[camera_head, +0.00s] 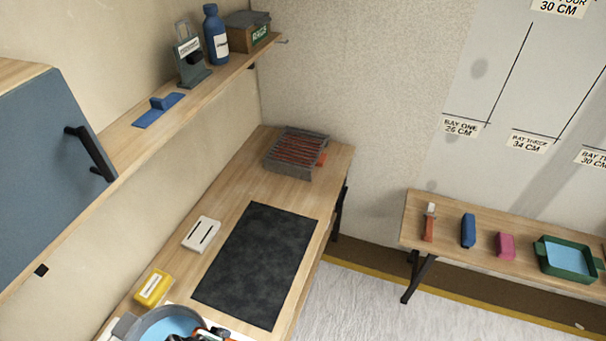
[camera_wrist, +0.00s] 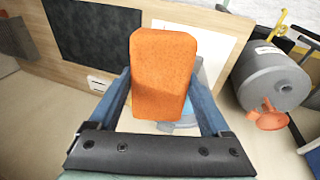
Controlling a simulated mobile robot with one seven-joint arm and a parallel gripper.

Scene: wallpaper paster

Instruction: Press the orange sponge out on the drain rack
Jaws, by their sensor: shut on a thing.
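The orange sponge (camera_wrist: 163,62) fills the middle of the wrist view. My gripper (camera_wrist: 160,85) is shut on it, with one blue finger on each side. The sponge looks dry on its face, but I cannot tell whether it is wet. In the head view only part of my gripper (camera_head: 198,335) shows at the bottom edge, over the grey basin of blue water (camera_head: 128,326). The drain rack (camera_head: 290,175), a grey frame with reddish bars, stands at the far end of the worktable, well away from my gripper.
A black mat (camera_head: 257,265) lies between basin and rack. A white slotted block (camera_head: 201,234) and a yellow box (camera_head: 153,287) line the wall side. A shelf (camera_head: 118,150) overhangs the left. The wrist view shows a grey cylindrical container (camera_wrist: 270,80) at right.

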